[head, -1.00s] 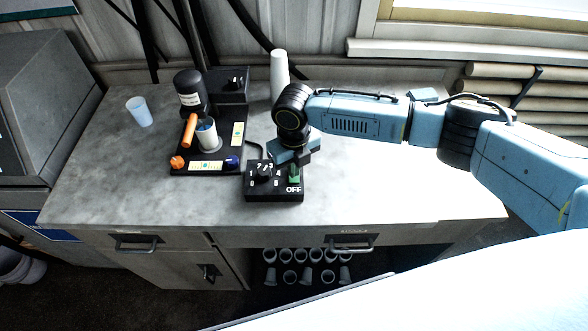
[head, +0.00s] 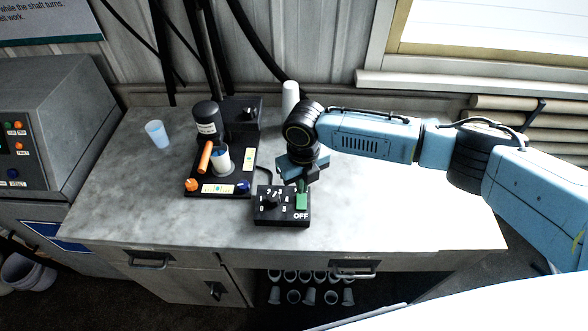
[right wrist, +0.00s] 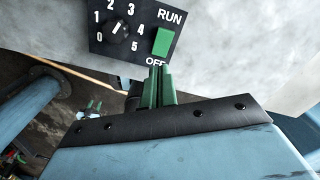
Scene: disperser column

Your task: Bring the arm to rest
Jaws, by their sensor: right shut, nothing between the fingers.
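My right arm reaches in from the right in the head view. Its gripper (head: 302,183) is shut and empty, pointing down just above the back right part of the black control box (head: 268,215). In the right wrist view, the shut green fingers (right wrist: 158,88) show below the box (right wrist: 138,48), close to its OFF edge. The box has a numbered dial (right wrist: 118,29) and a green switch (right wrist: 162,41) between RUN and OFF. The switch also shows in the head view (head: 302,201). I cannot tell whether the fingertips touch the box. My left gripper is out of view.
Left of the box stands the disperser (head: 206,121) with a cup (head: 221,158) on its black base. A loose pale cup (head: 156,133) stands at the left, and a white cup stack (head: 290,98) behind. The grey bench (head: 400,212) is clear at front right.

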